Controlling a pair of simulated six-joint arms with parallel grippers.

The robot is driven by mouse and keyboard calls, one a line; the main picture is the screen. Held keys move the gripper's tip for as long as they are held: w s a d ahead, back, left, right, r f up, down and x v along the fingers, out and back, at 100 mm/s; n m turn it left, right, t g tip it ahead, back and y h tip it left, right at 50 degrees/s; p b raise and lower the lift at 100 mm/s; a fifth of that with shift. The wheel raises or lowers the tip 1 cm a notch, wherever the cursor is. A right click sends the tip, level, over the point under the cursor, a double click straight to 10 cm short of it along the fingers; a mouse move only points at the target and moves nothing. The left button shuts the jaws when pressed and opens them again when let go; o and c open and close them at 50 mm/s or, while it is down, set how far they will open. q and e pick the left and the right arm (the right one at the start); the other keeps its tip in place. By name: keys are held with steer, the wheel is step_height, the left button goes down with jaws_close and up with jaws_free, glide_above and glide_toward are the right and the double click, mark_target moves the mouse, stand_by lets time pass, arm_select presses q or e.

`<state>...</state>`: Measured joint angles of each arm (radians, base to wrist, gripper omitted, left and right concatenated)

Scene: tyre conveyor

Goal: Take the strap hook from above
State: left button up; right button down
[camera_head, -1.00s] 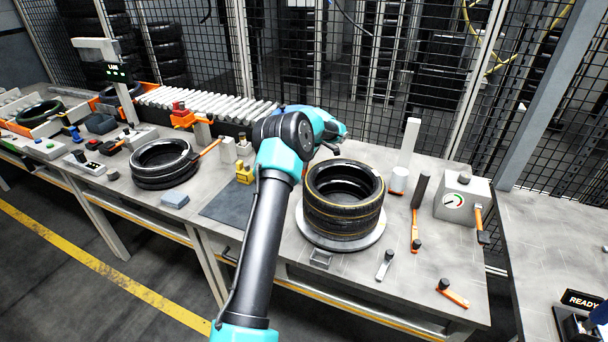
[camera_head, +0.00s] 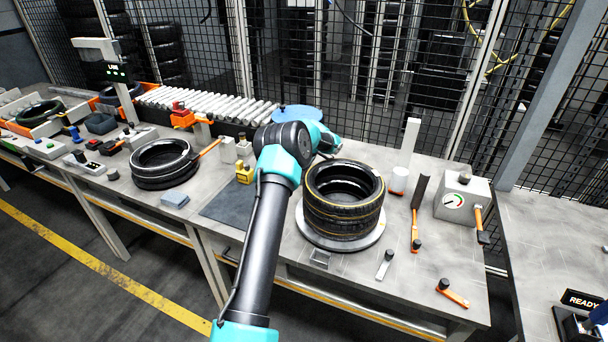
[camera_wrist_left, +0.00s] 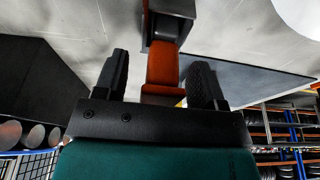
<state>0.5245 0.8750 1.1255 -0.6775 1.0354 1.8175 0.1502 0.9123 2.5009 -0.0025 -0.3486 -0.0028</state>
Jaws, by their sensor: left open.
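In the left wrist view an orange piece with a dark grey block at its far end, which looks like the strap hook (camera_wrist_left: 163,68), stands between the two black fingers of my left gripper (camera_wrist_left: 158,64). The fingers are open, with a gap visible on each side of the orange piece. In the head view only a little of my left gripper (camera_head: 325,155) shows behind my own wrist, just left of the stacked tyres (camera_head: 342,208). The strap hook is not clearly visible there, likely hidden by my arm. My right gripper is not in view.
The tyres sit on a round grey plate (camera_head: 340,246). Another tyre (camera_head: 163,160) lies to the left, near a yellow block (camera_head: 245,174) and a dark mat (camera_head: 230,205). A gauge box (camera_head: 463,198) and orange-handled tools stand to the right. A wire fence rises behind the bench.

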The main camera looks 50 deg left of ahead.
arm_select(q)
steer(key=shift+c, duration=0.3)
steer(key=c, duration=1)
steer(key=shift+c, duration=0.2)
step_height(320, 180, up, 10)
steer(key=shift+r, duration=0.1)
stand_by(0.4)
